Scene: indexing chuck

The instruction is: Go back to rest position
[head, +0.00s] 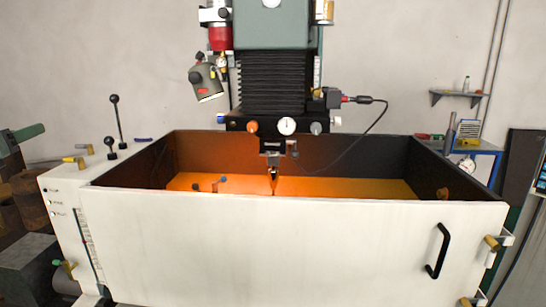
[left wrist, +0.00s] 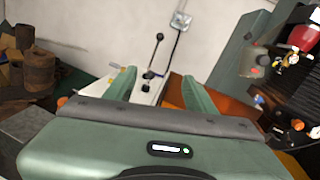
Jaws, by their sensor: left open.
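My left gripper (left wrist: 155,88) shows in the left wrist view, with two green fingers standing apart and nothing between them. Its grey and green body with a small lit green light fills the bottom of that view. Beyond the fingers are the white side panel and black levers of the machine. My right gripper is not in view.
The machine head (head: 272,80) hangs over the orange-lit tank. Black levers (head: 116,125) stand at the enclosure's back left, also in the left wrist view (left wrist: 154,52). Rusty cylinders (left wrist: 35,68) and a grey block stand left.

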